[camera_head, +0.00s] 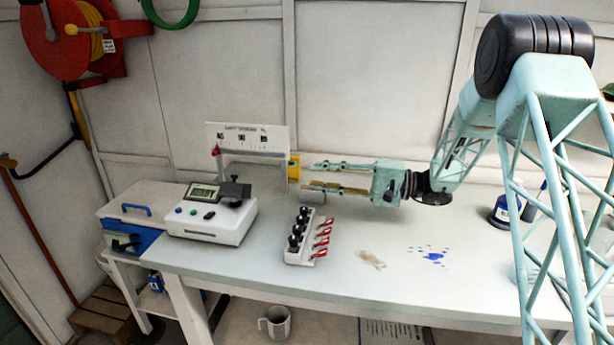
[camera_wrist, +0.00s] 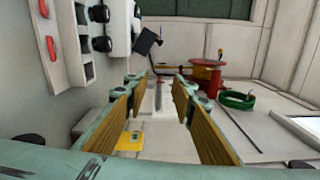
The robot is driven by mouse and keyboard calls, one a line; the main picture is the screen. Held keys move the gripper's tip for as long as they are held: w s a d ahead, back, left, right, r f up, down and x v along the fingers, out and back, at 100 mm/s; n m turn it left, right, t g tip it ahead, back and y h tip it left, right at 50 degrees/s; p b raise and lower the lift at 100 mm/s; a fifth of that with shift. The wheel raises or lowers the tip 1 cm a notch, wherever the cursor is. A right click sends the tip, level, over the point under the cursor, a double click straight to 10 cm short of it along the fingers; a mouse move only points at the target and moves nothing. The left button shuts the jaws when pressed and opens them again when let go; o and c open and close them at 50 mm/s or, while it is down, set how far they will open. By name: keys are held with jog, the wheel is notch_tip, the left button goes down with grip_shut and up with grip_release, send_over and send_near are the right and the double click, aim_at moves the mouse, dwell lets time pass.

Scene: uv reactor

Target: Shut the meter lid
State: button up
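The meter (camera_head: 205,226) is a white box with a small display and buttons, at the left of the bench. Its dark lid (camera_head: 235,190) sits on the right part of the top and looks raised and tilted. In the wrist view the meter (camera_wrist: 118,28) is at the upper left, with the black lid (camera_wrist: 145,42) sticking out from it. My gripper (camera_head: 308,176) is to the right of the meter, above the bench, with its fingers pointing left. The fingers are apart, and nothing is between their tips in the wrist view (camera_wrist: 157,82).
A rack (camera_head: 298,250) of black-capped vials with red tags stands in front of my gripper. A white sign board (camera_head: 250,136) and a yellow block (camera_head: 294,167) are behind the meter and by my fingertips. A blue box (camera_head: 130,238) is at left. Stains mark the bench centre.

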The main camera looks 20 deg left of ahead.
jog(key=shift+d, duration=1.6)
jog(key=shift+c, duration=0.3)
